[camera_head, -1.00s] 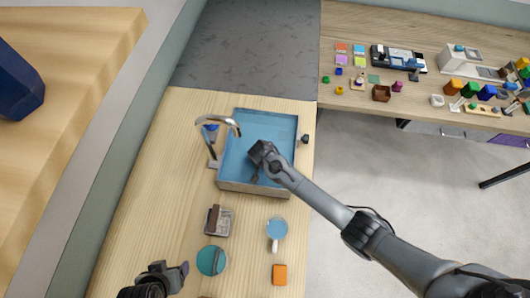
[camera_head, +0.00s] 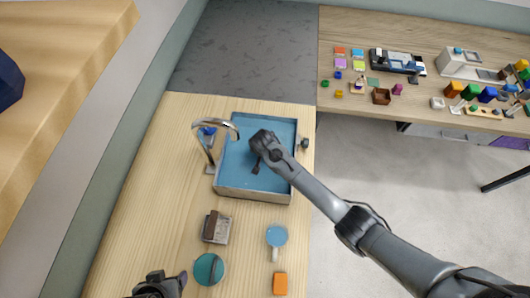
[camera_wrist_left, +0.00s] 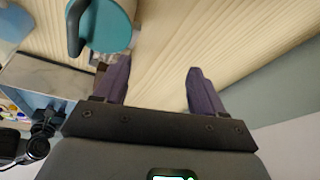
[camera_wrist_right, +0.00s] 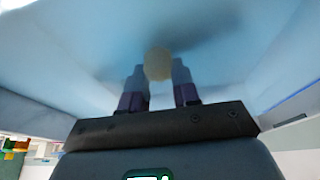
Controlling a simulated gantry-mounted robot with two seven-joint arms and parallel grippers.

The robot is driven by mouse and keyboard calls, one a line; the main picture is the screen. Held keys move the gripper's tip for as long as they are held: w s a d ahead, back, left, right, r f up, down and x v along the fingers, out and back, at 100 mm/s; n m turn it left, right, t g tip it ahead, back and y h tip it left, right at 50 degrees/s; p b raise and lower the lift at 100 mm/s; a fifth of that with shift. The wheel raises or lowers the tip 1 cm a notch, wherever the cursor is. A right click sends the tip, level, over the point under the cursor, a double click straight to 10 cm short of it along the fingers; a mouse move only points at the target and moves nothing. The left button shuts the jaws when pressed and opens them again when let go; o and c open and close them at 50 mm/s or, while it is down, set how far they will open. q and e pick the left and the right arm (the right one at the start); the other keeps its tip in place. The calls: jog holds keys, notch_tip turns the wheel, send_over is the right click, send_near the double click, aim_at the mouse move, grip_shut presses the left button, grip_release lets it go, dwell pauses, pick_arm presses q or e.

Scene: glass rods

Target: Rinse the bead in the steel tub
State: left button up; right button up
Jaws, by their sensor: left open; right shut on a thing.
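The steel tub (camera_head: 250,192) stands at the far end of the wooden counter, blue inside, with a curved tap (camera_head: 215,130) over its left side. My right gripper (camera_head: 256,168) reaches down inside the tub. In the right wrist view it is shut on a pale yellowish round bead (camera_wrist_right: 158,64), held between its fingertips with the blue tub interior beyond. The bead cannot be made out in the head view. My left gripper (camera_wrist_left: 158,80) is open and empty above the counter, near the teal round lidded thing (camera_wrist_left: 108,25).
A second table (camera_head: 350,100) at the right holds many small items.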

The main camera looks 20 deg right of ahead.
notch_tip(320, 180, up, 11)
jog(key=p, duration=1)
jog(key=shift+p, duration=0.35)
jog(key=shift+r, duration=2.5)
